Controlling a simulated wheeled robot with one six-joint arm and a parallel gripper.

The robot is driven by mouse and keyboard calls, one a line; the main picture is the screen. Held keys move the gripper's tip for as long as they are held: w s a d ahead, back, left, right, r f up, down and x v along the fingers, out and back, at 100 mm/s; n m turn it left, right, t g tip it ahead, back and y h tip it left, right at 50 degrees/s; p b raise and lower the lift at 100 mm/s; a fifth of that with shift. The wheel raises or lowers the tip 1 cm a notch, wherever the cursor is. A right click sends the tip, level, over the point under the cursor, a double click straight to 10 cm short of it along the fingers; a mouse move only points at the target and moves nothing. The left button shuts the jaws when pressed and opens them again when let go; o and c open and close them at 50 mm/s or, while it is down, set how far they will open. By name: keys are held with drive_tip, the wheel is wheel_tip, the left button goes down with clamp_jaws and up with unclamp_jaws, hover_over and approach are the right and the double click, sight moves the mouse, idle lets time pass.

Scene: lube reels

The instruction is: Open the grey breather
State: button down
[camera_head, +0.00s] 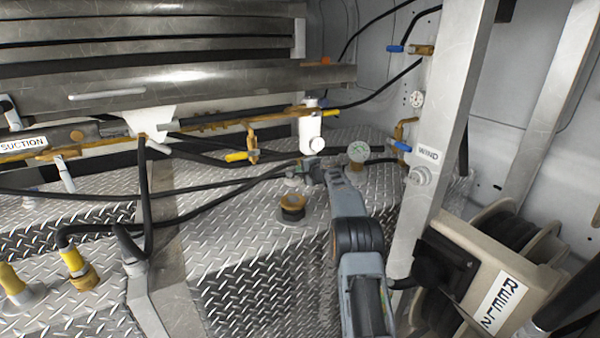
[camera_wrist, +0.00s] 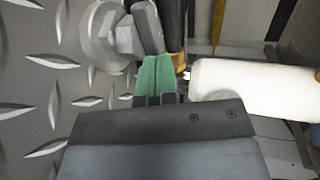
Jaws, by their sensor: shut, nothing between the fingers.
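A grey metal fitting (camera_wrist: 112,36), which looks like the grey breather, shows at the upper left of the wrist view, with a hexagonal body. A grey bar (camera_wrist: 148,26) stands against its right side. My gripper (camera_wrist: 158,78) has its green fingers together and empty, just below and right of the fitting; I cannot tell whether they touch the bar. In the head view my gripper (camera_head: 313,170) is out over the tread-plate deck, and the small grey fitting (camera_head: 293,180) is partly hidden beside it.
A white cylinder (camera_wrist: 250,88) lies close right of the fingers in the wrist view. A metal post (camera_head: 440,120) stands right.

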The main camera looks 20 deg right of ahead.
drive_tip(key=shift+w+d, duration=0.1)
drive_tip(key=shift+d, duration=0.1)
drive_tip(key=shift+w, duration=0.45)
drive_tip(key=shift+w+d+p, duration=0.25)
drive_tip(key=shift+w+p, duration=0.1)
drive_tip(key=shift+w, duration=0.1)
drive_tip(key=shift+w+a+p, duration=0.15)
drive_tip(key=shift+w+p, duration=0.4)
drive_tip(key=shift+p, duration=0.5)
drive_tip(key=shift+w+p, duration=0.25)
drive_tip(key=shift+p, duration=0.1)
drive_tip(key=shift+s+a+f+b, duration=0.1)
drive_tip(key=shift+a+f+b, duration=0.05)
drive_tip(key=shift+b, duration=0.35)
drive_tip(key=shift+s+a+b, duration=0.3)
drive_tip(key=shift+a+b, duration=0.15)
drive_tip(key=shift+b, duration=0.95)
